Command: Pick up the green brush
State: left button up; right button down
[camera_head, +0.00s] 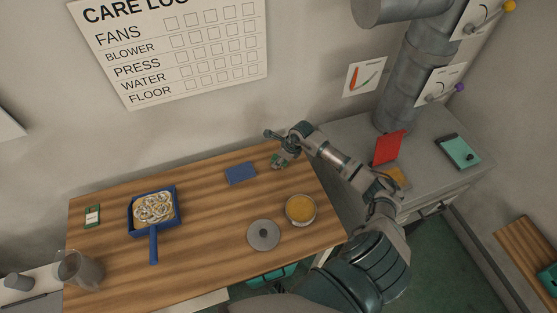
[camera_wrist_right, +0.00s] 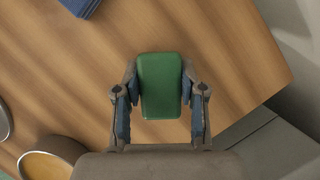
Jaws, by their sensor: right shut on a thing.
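The green brush (camera_wrist_right: 160,85) shows as a rounded green block between the two fingers of my right gripper (camera_wrist_right: 160,100) in the right wrist view. The fingers are shut on its sides, over the wooden table. In the head view my right gripper (camera_head: 278,163) is at the table's back right edge, and only a little green shows at its tips. The brush's underside is hidden, and I cannot tell whether it touches the table. My left gripper is not in view.
On the wooden table (camera_head: 205,230) lie a blue dustpan (camera_head: 153,232) of pale curls, a blue block (camera_head: 240,173), a grey disc (camera_head: 263,235), a round tin (camera_head: 300,210) and a small green-and-white item (camera_head: 92,216). A grey cabinet (camera_head: 350,135) adjoins on the right.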

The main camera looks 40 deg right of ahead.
jog(key=shift+s+d+f, duration=0.15)
jog(key=shift+d+f, duration=0.1)
jog(key=shift+d, duration=0.2)
jog(key=shift+d+r, duration=0.1)
jog(key=shift+r, duration=0.2)
jog(key=r, duration=0.1)
jog(key=a+r+b, duration=0.1)
jog(key=shift+s+r, duration=0.3)
jog(key=shift+r, duration=0.05)
jog(key=s+a, duration=0.3)
jog(key=s+a+r+b, duration=0.1)
jog(key=s+a, duration=0.2)
jog(key=s, duration=0.1)
jog(key=s+a, duration=0.3)
jog(key=s, duration=0.1)
jog(key=shift+r+b, duration=0.3)
jog(key=shift+b, duration=0.1)
jog(key=shift+s+a+r, duration=0.1)
jog(key=shift+s+a, duration=0.15)
jog(key=shift+s, duration=0.15)
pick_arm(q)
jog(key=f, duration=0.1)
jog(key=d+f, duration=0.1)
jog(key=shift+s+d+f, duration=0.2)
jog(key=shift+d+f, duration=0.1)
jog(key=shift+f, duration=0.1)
